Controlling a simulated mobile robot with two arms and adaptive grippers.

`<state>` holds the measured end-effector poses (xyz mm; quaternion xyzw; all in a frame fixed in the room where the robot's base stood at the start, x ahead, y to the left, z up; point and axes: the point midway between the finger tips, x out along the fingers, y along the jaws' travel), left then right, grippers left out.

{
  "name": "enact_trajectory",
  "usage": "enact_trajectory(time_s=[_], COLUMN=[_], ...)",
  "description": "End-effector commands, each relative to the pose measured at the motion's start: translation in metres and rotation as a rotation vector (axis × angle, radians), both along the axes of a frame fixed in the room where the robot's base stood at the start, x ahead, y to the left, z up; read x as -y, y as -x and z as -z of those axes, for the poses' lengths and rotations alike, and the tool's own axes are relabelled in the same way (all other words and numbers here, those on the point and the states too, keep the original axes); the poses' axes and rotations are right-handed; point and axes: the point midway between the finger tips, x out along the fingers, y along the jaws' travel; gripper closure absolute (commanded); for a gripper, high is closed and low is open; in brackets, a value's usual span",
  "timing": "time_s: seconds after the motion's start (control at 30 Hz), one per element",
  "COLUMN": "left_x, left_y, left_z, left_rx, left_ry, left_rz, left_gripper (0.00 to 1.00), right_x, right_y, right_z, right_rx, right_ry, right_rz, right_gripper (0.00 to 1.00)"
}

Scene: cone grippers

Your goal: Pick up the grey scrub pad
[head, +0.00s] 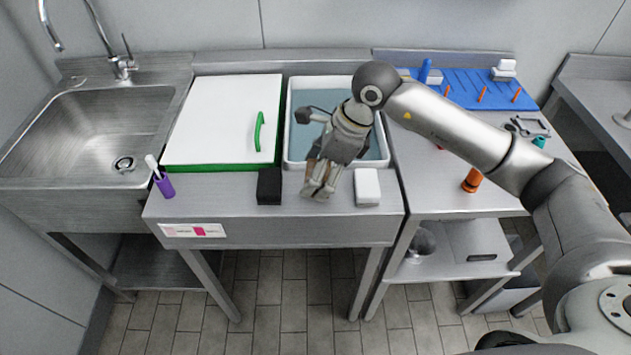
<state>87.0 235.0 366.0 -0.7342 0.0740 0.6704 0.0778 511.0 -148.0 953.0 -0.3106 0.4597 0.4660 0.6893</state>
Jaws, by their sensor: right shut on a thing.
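My right gripper (319,190) comes in from the right and points down at the front of the steel counter (225,208). Its fingers are shut between a black block (269,186) on the left and a white block (367,187) on the right, apart from both. The grey scrub pad is at the fingertips, mostly hidden by the fingers and hard to tell from them. I cannot tell whether it still touches the counter. My left gripper is not in view.
Behind the gripper is a white tub (292,130) of water. A purple cup (164,186) with a brush stands at the left edge. An orange object (472,180) stands on the right table.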

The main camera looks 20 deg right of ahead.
Motion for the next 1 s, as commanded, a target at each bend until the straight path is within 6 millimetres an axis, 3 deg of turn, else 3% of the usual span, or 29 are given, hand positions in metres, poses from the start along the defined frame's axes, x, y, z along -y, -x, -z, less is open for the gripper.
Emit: enact_trajectory(time_s=[0.2, 0.5, 0.7, 1.0], left_x=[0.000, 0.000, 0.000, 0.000], left_y=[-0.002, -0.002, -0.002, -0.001], left_z=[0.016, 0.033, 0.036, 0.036], left_rx=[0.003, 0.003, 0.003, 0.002], left_ry=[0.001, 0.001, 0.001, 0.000], left_rz=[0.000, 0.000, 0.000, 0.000], left_gripper=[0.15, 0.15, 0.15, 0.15], right_x=[0.023, 0.055, 0.063, 0.065], right_y=[0.037, 0.096, 0.113, 0.117], right_z=[-0.048, -0.076, -0.086, -0.089], right_rx=[0.006, 0.000, 0.000, -0.001], right_ry=[0.005, 0.007, 0.003, 0.003], right_rz=[0.002, 0.003, 0.002, 0.001], right_gripper=[0.42, 0.42, 0.42, 0.42])
